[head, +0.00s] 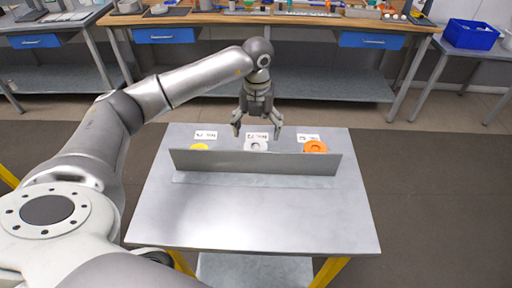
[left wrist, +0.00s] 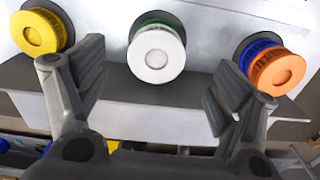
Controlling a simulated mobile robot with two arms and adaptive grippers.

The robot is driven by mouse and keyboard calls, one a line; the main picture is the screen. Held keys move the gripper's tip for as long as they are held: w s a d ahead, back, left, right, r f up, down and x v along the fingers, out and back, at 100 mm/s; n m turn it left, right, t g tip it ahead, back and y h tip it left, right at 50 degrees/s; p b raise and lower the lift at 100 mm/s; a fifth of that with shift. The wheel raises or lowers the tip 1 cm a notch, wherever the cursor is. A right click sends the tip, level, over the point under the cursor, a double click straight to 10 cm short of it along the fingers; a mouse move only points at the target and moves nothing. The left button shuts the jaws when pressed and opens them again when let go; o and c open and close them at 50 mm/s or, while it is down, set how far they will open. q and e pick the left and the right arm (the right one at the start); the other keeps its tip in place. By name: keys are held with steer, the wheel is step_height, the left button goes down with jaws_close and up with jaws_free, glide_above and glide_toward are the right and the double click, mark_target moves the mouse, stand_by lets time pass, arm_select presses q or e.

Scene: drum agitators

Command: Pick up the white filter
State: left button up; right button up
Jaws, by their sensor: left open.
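The white filter (head: 256,146) stands on the grey table (head: 270,225) behind an upright metal panel, between a yellow filter (head: 199,147) and an orange filter (head: 316,147). The panel hides its lower part in the head view. In the left wrist view the white filter (left wrist: 157,54) shows its round face with a green band behind it. My left gripper (head: 257,134) is open above it, pointing down. In the left wrist view its fingers (left wrist: 152,92) are spread to either side, apart from the filter. My right gripper is not in view.
The metal panel (head: 255,163) stands across the table in front of the filters. White labels (head: 207,135) lie behind them. In the left wrist view, the yellow filter (left wrist: 40,32) and orange filter (left wrist: 279,70) flank the white one. The near half of the table is clear.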

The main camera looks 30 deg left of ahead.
mark_target(256, 145)
arm_select(q)
steer(key=shift+f, duration=0.4)
steer(key=f+p, duration=0.1)
steer(key=f, duration=0.2)
steer(key=f+p, duration=0.1)
steer(key=f, duration=0.1)
steer(key=shift+s+p, duration=0.25)
steer(key=shift+p, duration=0.1)
steer(key=shift+f, duration=0.3)
steer(key=shift+c, duration=0.4)
steer(key=c, duration=0.9)
